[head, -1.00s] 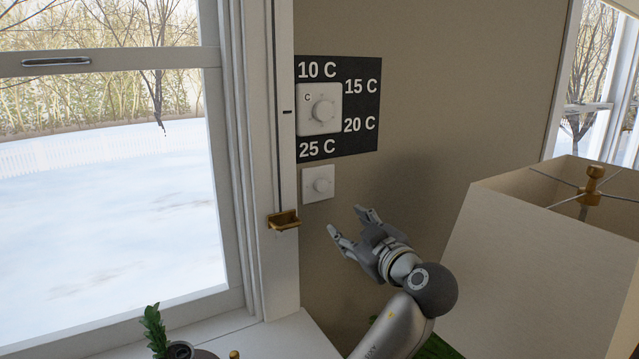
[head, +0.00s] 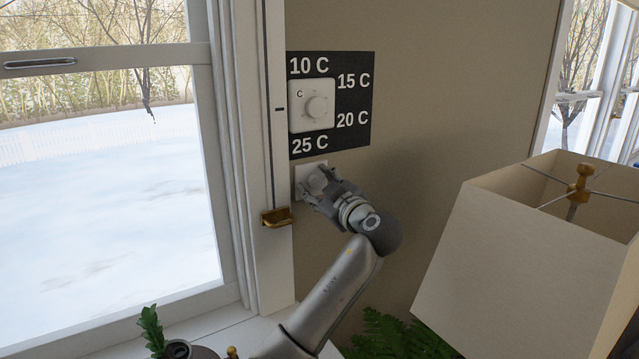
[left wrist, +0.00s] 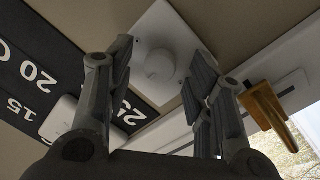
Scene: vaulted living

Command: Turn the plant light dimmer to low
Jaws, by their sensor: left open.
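The dimmer (head: 306,172) is a small white square plate with a round knob, on the wall below the black temperature panel. In the head view my left gripper (head: 318,187) covers much of it. In the left wrist view the dimmer knob (left wrist: 159,64) shows between the two open fingers of my left gripper (left wrist: 155,90). The fingers stand on both sides of the knob; I cannot tell whether they touch it. My right gripper is not in view.
A white thermostat (head: 312,105) with a round knob sits on the black panel (head: 350,98) above. A brass latch (head: 277,217) is on the window frame just left. A lampshade (head: 530,250) stands at the right, with green leaves (head: 395,337) below.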

